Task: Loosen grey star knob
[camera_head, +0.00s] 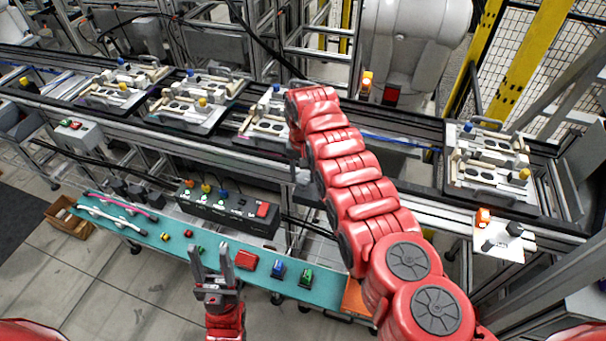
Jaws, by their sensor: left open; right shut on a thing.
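My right arm reaches from the lower right up to the middle pallet (262,128) on the conveyor. Its gripper (297,156) is at that pallet's right side, mostly behind my own red arm links. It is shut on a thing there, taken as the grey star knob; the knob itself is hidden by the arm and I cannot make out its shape. A blue-topped knob (276,89) shows at the same pallet's back. My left gripper (212,256) is open and empty, pointing up over the teal shelf (150,236), away from the pallets.
More pallets stand on the conveyor: two to the left (187,102) and one to the right (487,164), with blue and yellow knobs. A black button box (228,208) stands in front of the conveyor. Coloured small parts and a red block (247,259) lie on the shelf.

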